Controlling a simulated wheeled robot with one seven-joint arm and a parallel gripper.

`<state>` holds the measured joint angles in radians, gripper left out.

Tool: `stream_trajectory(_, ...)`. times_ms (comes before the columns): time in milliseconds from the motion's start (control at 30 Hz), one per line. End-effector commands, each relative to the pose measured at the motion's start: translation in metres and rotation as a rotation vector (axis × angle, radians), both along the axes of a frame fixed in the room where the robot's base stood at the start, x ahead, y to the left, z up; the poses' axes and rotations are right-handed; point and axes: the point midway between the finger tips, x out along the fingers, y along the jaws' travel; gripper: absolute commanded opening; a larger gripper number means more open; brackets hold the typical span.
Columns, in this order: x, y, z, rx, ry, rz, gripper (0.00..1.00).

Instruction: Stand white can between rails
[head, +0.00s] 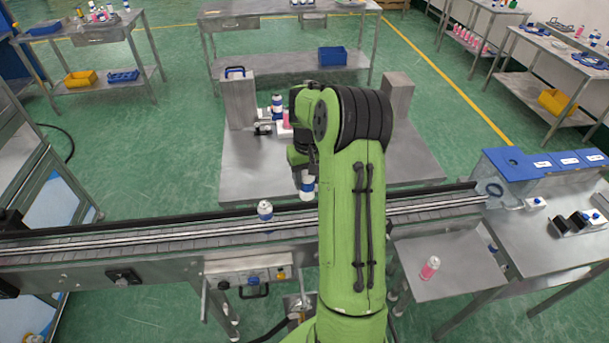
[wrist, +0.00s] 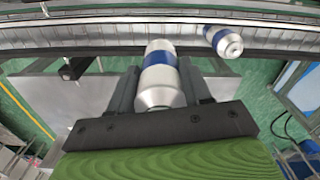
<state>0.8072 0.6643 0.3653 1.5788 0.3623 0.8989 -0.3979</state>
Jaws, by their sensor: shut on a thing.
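A white can with a blue band (head: 307,189) is held in my gripper (wrist: 160,84), which is shut on it. In the wrist view the held can (wrist: 161,76) lies between the two dark fingers, with the conveyor behind it. In the head view it appears close to upright near the far rail (head: 160,220); whether its base touches anything I cannot tell. My green arm covers part of the conveyor (head: 150,243).
Behind the conveyor, a low grey table (head: 245,180) bears a fixture with a blue-banded can and a pink can. The conveyor left of the second can is clear.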

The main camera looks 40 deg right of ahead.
Motion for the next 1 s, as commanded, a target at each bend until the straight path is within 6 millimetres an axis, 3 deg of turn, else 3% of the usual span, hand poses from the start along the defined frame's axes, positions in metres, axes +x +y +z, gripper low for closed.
stream_trajectory(1000,0.0,0.001,-0.099,0.001,0.001,0.003,0.18)
